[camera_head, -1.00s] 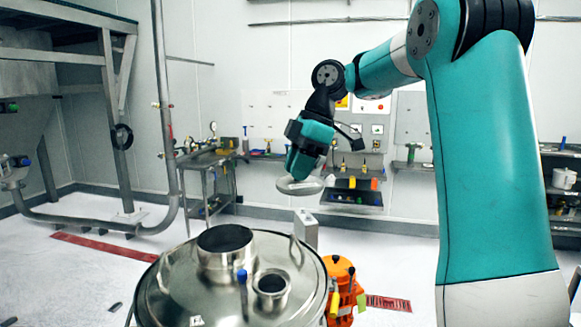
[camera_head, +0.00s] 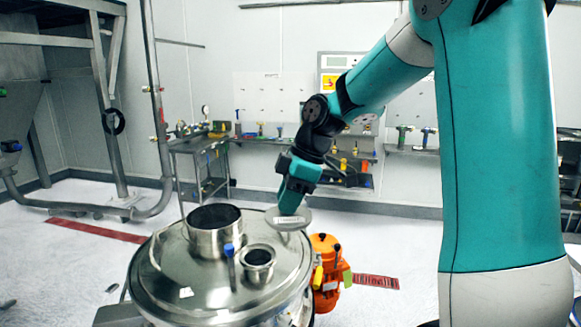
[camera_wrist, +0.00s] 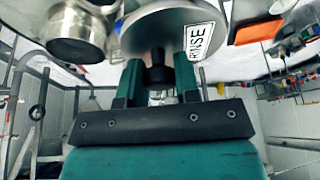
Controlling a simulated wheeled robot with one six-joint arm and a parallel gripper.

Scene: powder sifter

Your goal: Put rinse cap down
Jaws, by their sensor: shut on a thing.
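The rinse cap (camera_head: 288,220) is a round grey metal disc with a white label. In the wrist view, the cap (camera_wrist: 160,24) fills the upper middle, and its label reads "RINSE". My gripper (camera_head: 292,207) is shut on the dark knob at the cap's centre, with a finger on each side; the gripper (camera_wrist: 157,85) shows this in the wrist view. The cap hangs over the right back part of the sifter lid (camera_head: 185,285); I cannot tell whether it touches. The lid has a wide open port (camera_head: 213,232) and a smaller port (camera_head: 257,260).
A blue-topped handle (camera_head: 229,251) stands between the ports. An orange motor unit (camera_head: 325,262) sits right of the sifter. A metal cart (camera_head: 202,165) and a wall shelf with coloured tools (camera_head: 350,172) are behind. A metal cylinder (camera_wrist: 76,34) shows upper left in the wrist view.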

